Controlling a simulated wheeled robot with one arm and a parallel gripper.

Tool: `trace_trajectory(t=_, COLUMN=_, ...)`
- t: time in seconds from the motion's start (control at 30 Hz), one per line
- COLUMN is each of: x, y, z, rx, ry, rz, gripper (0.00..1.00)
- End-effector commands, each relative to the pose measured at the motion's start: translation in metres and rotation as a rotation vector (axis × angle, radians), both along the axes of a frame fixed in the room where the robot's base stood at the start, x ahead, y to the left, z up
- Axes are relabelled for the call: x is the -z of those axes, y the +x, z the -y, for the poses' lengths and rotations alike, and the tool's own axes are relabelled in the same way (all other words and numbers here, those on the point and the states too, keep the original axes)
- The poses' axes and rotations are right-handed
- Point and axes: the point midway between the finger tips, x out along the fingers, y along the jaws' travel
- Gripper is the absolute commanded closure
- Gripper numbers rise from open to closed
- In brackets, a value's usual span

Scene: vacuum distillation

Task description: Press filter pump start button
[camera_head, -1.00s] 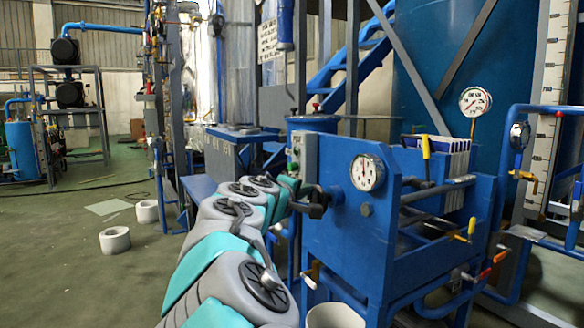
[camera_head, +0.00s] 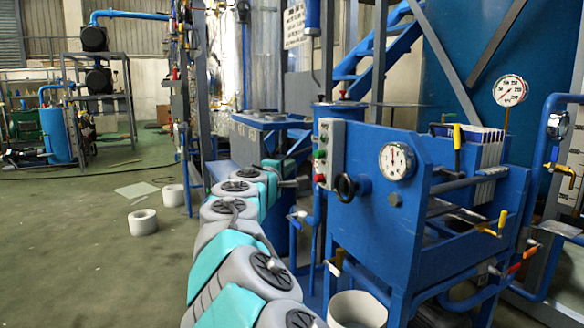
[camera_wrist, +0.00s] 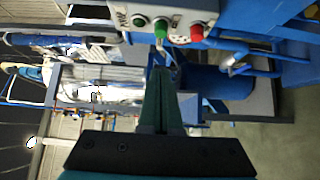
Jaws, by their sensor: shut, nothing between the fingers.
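A light grey button box (camera_head: 331,150) is fixed at the left of the blue filter pump unit. It carries a dark button at the top, a green button (camera_head: 320,154) in the middle and a red button (camera_head: 319,178) at the bottom. My gripper (camera_head: 305,183) is shut and empty, just left of the box near its lower end. In the wrist view, my gripper (camera_wrist: 158,72) points towards the box, with its tips in line with the green button (camera_wrist: 160,25). The red button (camera_wrist: 196,32) lies right of that line. The tips look apart from the buttons.
A black knob (camera_head: 345,187) and a round gauge (camera_head: 397,161) are on the blue panel right of the box. A blue pipe runs below the box. A white bucket (camera_head: 357,310) stands below.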

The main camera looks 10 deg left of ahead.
Motion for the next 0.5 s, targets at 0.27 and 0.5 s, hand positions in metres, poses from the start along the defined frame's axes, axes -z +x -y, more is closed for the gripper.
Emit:
trace_trajectory(t=0.27, x=0.001, y=0.036, z=0.006, rx=-0.001, ry=0.002, rz=-0.002, gripper=1.0)
trace_trajectory(t=0.5, x=0.001, y=0.062, z=0.012, rx=0.001, ry=0.002, rz=-0.002, gripper=1.0)
